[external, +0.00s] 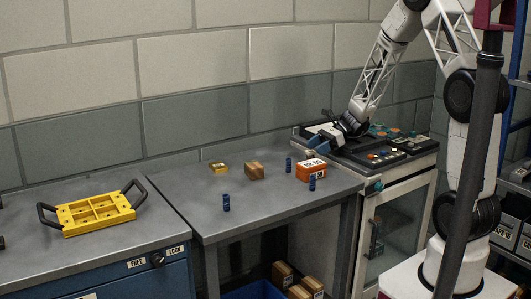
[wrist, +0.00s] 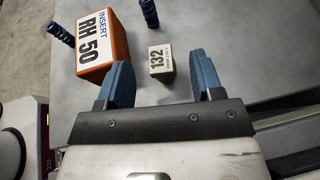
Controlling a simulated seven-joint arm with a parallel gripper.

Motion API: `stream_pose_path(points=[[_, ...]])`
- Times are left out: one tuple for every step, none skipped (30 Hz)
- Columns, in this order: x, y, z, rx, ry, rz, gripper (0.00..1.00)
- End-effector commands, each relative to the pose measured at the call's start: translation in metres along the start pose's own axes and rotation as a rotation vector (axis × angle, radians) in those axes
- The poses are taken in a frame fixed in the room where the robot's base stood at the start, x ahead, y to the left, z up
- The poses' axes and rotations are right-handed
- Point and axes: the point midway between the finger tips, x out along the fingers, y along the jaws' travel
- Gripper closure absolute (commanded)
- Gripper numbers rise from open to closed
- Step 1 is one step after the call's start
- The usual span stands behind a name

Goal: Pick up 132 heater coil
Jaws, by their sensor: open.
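The small box labelled 132 (wrist: 161,60) shows in the wrist view, tan with a pale label, standing on the grey bench top. In the external view, a small brown box (external: 309,154) behind the orange box looks like the same one, mostly hidden. My gripper (external: 319,143) is above the right end of the bench, close to that box. In the wrist view, the blue fingers of my gripper (wrist: 156,64) are spread apart, with the 132 box showing between and beyond them. Nothing is held.
An orange box labelled RH 50 (wrist: 102,46) stands close left of the 132 box. A brown box (external: 254,169) and a small yellow item (external: 218,167) lie farther left. A control panel (external: 385,148) adjoins the bench; a yellow tray (external: 97,214) is far left.

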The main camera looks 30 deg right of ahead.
Motion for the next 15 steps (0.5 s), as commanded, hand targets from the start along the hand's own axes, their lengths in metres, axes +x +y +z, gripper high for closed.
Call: stream_pose_path(points=[[0.002, 0.000, -0.004, 0.002, 0.000, 0.001, 0.40], [0.003, 0.000, -0.006, 0.003, 0.000, 0.001, 0.40], [0.005, 0.000, -0.007, 0.001, 0.000, 0.001, 0.40], [0.009, 0.000, -0.006, 0.000, 0.000, 0.001, 0.40], [0.012, 0.000, -0.006, 0.000, 0.000, 0.002, 0.40], [0.017, 0.000, -0.006, -0.001, 0.000, 0.003, 0.40], [0.020, 0.001, -0.006, -0.001, 0.000, 0.003, 0.40], [0.024, 0.001, -0.006, -0.001, -0.001, 0.003, 0.40], [0.028, 0.000, -0.006, -0.001, -0.001, 0.002, 0.40], [0.031, 0.000, -0.006, 0.000, 0.000, 0.002, 0.40], [0.035, 0.000, -0.006, -0.001, 0.000, 0.002, 0.40], [0.039, 0.000, -0.006, -0.001, 0.000, 0.003, 0.40], [0.042, 0.000, -0.006, 0.000, 0.000, 0.002, 0.40], [0.044, 0.000, -0.006, 0.000, 0.000, 0.002, 0.40], [0.047, 0.000, -0.006, 0.000, 0.000, 0.001, 0.40]])
